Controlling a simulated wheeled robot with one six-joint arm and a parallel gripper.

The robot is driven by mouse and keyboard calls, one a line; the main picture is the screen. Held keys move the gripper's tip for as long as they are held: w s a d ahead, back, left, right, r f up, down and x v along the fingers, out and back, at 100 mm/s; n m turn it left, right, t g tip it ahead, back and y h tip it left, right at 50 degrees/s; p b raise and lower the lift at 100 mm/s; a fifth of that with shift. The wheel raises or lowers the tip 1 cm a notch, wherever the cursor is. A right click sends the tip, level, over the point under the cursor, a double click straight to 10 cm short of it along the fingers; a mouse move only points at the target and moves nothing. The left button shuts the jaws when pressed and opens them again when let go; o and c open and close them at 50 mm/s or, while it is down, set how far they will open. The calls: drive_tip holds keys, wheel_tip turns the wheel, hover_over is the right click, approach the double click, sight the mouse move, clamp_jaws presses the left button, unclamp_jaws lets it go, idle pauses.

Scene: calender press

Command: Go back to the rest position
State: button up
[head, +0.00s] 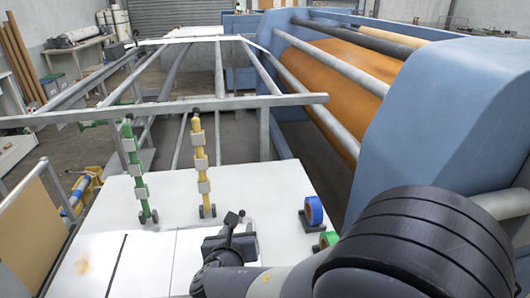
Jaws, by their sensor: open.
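My gripper (233,222) is low in the middle of the head view, over the near part of the white table (262,188). It is open, and I see nothing between its jaws. My dark arm comes in from the lower right and hides part of the table's near right side. The gripper is apart from the green upright holder (134,166) and the yellow upright holder (199,155), which stand farther back on the table.
A grey rail (250,102) crosses behind the holders. The blue press (425,120) with its orange roller (330,85) fills the right.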

sight(242, 216)
drive_tip(key=x, duration=1)
drive_tip(key=shift+w+f, duration=0.15)
drive_tip(key=shift+w, duration=0.1)
drive_tip(key=shift+w+a+p, duration=0.15)
drive_tip(key=shift+p, duration=0.45)
drive_tip(key=shift+d, duration=0.35)
drive_tip(key=shift+a+f, duration=0.1)
